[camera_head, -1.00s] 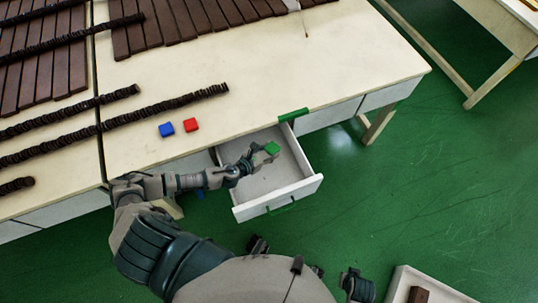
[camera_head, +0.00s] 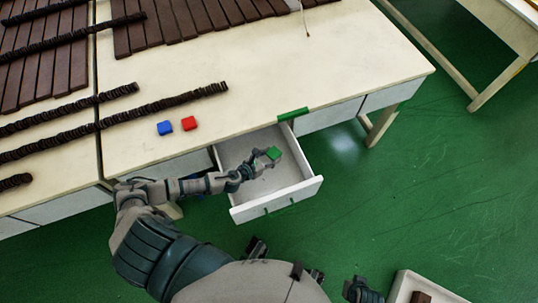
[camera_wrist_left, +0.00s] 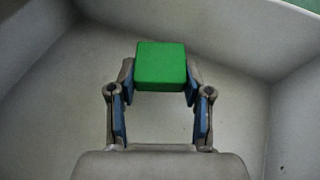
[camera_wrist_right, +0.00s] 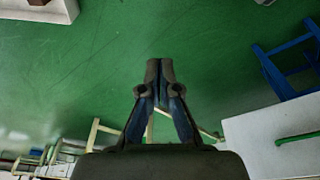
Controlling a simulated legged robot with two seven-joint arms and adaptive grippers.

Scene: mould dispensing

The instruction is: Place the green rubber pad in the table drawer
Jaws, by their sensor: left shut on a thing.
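The green rubber pad (camera_head: 273,153) is a small green block between the fingertips of my left gripper (camera_head: 262,158). In the left wrist view the pad (camera_wrist_left: 161,66) sits squarely between the two fingers of the left gripper (camera_wrist_left: 160,80), which is shut on it. The table drawer (camera_head: 297,192) is pulled open, with white walls, and the gripper with the pad is over its inside. The gap between pad and drawer floor is hard to judge. My right gripper (camera_wrist_right: 160,68) is shut and empty, pointing at the green floor.
A blue block (camera_head: 165,128) and a red block (camera_head: 189,123) lie on the table top (camera_head: 250,80) near its front edge. Dark brown strips lie on the table's left and back. A white tray (camera_head: 437,287) with a brown piece stands at the bottom right.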

